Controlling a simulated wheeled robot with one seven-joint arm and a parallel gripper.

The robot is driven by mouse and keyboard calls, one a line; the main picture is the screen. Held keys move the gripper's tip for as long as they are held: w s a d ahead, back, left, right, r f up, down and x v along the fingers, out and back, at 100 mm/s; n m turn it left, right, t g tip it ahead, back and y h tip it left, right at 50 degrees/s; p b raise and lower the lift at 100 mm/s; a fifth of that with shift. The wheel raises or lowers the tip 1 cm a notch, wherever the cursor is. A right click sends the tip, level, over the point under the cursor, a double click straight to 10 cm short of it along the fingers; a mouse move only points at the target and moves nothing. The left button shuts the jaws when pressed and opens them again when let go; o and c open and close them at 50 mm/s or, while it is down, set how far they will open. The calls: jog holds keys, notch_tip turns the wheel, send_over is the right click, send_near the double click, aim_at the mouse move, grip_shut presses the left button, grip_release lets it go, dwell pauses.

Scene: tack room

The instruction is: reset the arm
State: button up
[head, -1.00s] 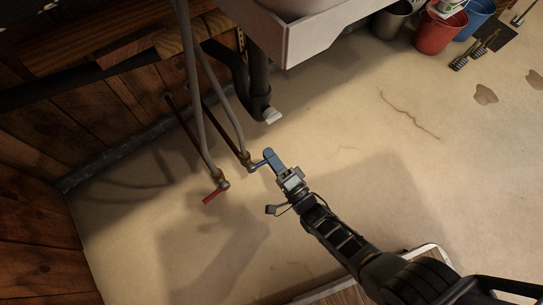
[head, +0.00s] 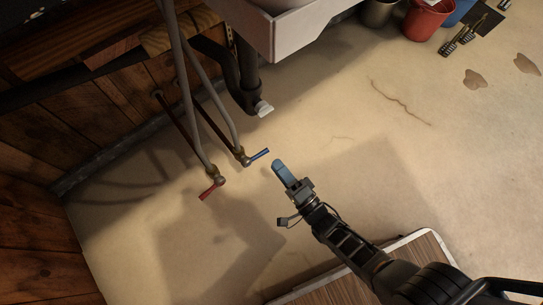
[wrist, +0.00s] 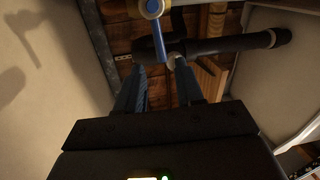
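My gripper (head: 278,166) is at the end of my black arm, which reaches in from the lower right in the head view. Its blue fingers stand apart from the blue valve handle (head: 259,154), with floor visible between. In the wrist view the two fingers (wrist: 160,85) are spread with nothing held between them. The blue handle (wrist: 165,36) appears there beyond the fingertips, near the top middle. In the head view it points up and right from its brass valve.
A red-handled valve (head: 211,188) hangs left of the blue one. Grey hoses and a dark drain pipe (head: 249,75) run below the white sink (head: 296,33). A wood-topped piece (head: 342,290) lies below my arm. Buckets, including a red one (head: 424,20), stand at upper right. Open floor lies right.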

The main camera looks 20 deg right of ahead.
jog(key=shift+s+d+f, duration=0.1)
jog(key=shift+s+d, duration=0.05)
jog(key=shift+s, duration=0.45)
jog(key=s+d+r+n+g+h, duration=0.1)
jog(key=s+d+r+n+h, duration=0.15)
jog(key=s, duration=0.35)
jog(key=s+d+r+n+h, duration=0.1)
jog(key=s+d+r+n, duration=0.15)
jog(key=s, duration=0.45)
jog(key=s+d+r+n+g+h, duration=0.1)
jog(key=s+r+n, duration=0.1)
jog(key=s+r, duration=0.35)
jog(key=s+d+r+n+g+h, duration=0.1)
jog(key=s+r+n, duration=0.2)
jog(key=r, duration=0.6)
jog(key=s+r+n+p, duration=0.1)
jog(key=r+p, duration=1.6)
jog(key=r, duration=0.7)
jog(key=s+r+n+g+p, duration=0.1)
jog(key=s+r+n+p, duration=0.1)
jog(key=r+p, duration=1.6)
notch_tip(320, 180, up, 7)
jog(key=shift+s+d+r+n+g, duration=0.2)
jog(key=shift+s+d+n+g, duration=0.05)
jog(key=shift+d+n+g, duration=0.1)
jog(key=shift+o, duration=0.2)
jog(key=shift+h, duration=0.25)
